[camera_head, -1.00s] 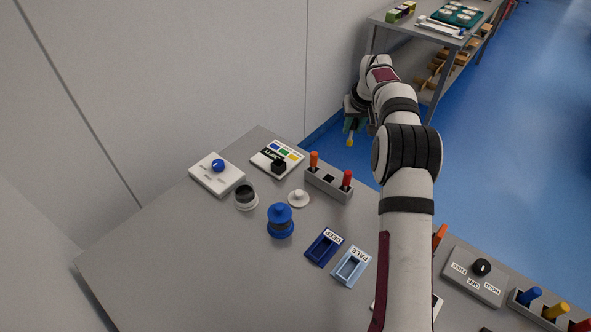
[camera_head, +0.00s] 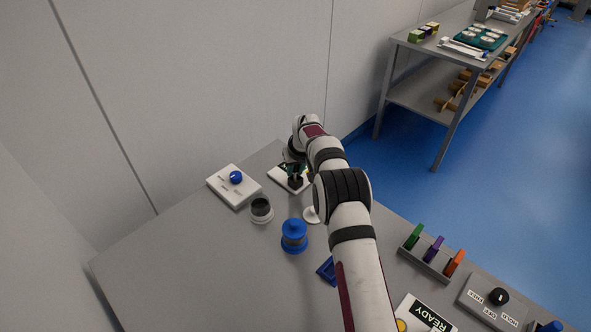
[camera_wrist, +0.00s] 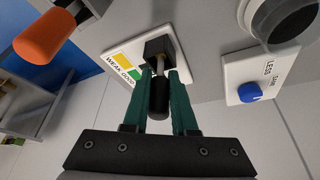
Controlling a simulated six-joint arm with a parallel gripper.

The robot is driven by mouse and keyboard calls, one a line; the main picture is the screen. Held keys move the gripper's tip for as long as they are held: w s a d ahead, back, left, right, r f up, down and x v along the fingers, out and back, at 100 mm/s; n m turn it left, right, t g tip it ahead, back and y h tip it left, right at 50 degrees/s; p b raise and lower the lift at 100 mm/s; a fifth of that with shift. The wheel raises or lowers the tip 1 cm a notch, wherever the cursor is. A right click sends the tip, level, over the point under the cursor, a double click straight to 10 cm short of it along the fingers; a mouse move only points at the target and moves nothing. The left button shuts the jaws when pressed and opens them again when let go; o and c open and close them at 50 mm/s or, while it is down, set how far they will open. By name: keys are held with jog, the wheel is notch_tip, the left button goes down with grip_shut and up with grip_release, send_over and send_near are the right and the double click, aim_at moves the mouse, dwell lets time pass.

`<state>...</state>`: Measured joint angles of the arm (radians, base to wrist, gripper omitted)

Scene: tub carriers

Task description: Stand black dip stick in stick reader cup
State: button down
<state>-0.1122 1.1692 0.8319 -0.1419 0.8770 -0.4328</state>
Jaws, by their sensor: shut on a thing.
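The black dip stick (camera_wrist: 159,98) has a black handle and a thin metal shaft. In the wrist view it is between the green fingers of my gripper (camera_wrist: 158,92), which are shut on its handle. The shaft points at the black reader cup (camera_wrist: 158,46) and its end meets the cup's mouth; I cannot tell how deep it goes. The cup stands on a white reader board (camera_wrist: 125,48) with coloured patches and words such as WEAK and GOOD. In the head view my gripper (camera_head: 296,176) is over this board (camera_head: 278,176), and my arm hides part of it.
A white panel with a blue knob (camera_head: 236,177), a dark-topped round pot (camera_head: 261,209) and a blue lidded jar (camera_head: 294,237) stand left of the arm. An orange handle (camera_wrist: 47,37) is close on the left in the wrist view. The table's left front is clear.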

jog(key=shift+f, duration=0.1)
jog(key=c, duration=0.7)
grip_release()
jog(key=v, duration=1.2)
jog(key=s+d+r+m+g, duration=0.1)
jog(key=s+r, duration=0.3)
jog(key=s, duration=0.2)
jog(key=s+d+r+m, duration=0.1)
jog(key=s+r, duration=0.2)
jog(key=s, duration=0.3)
jog(key=s+m+g, duration=0.1)
jog(key=s+m, duration=0.1)
jog(key=s, duration=0.9)
jog(key=s+d+m+g, duration=0.1)
jog(key=s+m, duration=0.1)
jog(key=s, duration=0.9)
jog(key=s+d+f+m+g, duration=0.1)
jog(key=s+m, duration=0.1)
jog(key=s, duration=1)
jog(key=shift+s+f+m+g+y, duration=0.1)
jog(key=shift+f+m+g+y, duration=0.05)
jog(key=shift+m+g+y, duration=0.15)
